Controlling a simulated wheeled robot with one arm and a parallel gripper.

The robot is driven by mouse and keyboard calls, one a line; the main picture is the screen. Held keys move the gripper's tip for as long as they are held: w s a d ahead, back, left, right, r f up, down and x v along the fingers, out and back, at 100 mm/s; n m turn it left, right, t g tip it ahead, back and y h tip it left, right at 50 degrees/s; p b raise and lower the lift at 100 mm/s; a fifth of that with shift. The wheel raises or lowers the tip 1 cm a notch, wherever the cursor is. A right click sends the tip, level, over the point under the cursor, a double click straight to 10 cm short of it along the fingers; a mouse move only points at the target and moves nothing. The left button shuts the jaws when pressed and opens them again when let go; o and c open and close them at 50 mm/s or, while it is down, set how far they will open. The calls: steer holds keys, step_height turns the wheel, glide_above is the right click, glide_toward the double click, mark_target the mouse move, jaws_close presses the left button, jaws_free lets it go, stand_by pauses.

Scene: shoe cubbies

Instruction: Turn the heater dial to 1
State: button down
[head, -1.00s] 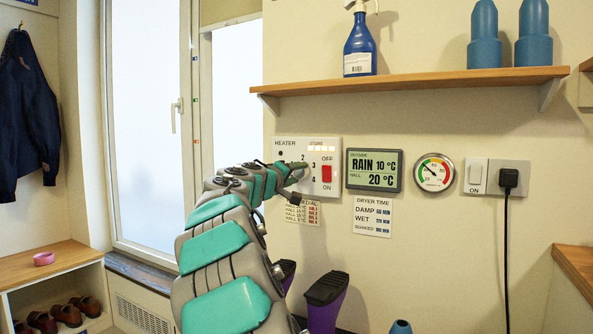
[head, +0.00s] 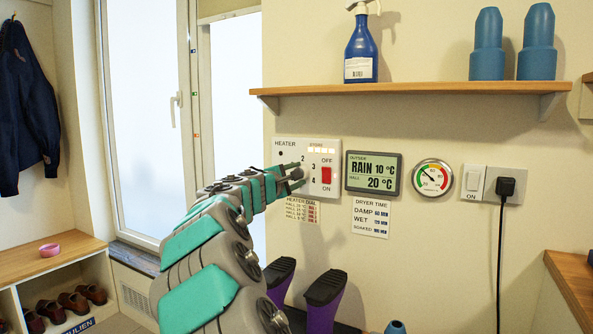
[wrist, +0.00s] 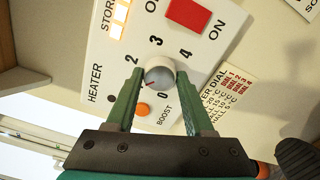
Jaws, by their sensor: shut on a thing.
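The white heater panel (head: 287,147) is on the wall, with the numbers 2, 3 and 4 showing in the head view. In the wrist view, the round grey heater dial (wrist: 159,74) sits between the two green fingers of my gripper (wrist: 158,78), which is shut on it. The numbers 2, 3, 4 and 0 show around the dial; the 1 is not visible, probably behind the left finger. A small dark reddish mark on the dial faces the lower left, between 0 and the left finger. In the head view my gripper (head: 298,174) partly covers the dial.
A red switch (head: 326,175) and lit storage lights (head: 322,150) are on the panel. An orange boost button (wrist: 142,109) is near the left finger. A display (head: 373,173) and gauge (head: 432,178) are to the right. Purple boots (head: 322,310) stand below. A shelf (head: 410,94) is above.

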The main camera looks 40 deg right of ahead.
steer(key=shift+n, duration=1)
steer(key=shift+c, duration=1.4)
jaws_free()
steer(key=shift+a, duration=0.1)
steer(key=v, duration=0.7)
steer(key=shift+a+b, duration=0.3)
steer(key=shift+b, duration=0.05)
steer(key=shift+s, duration=0.15)
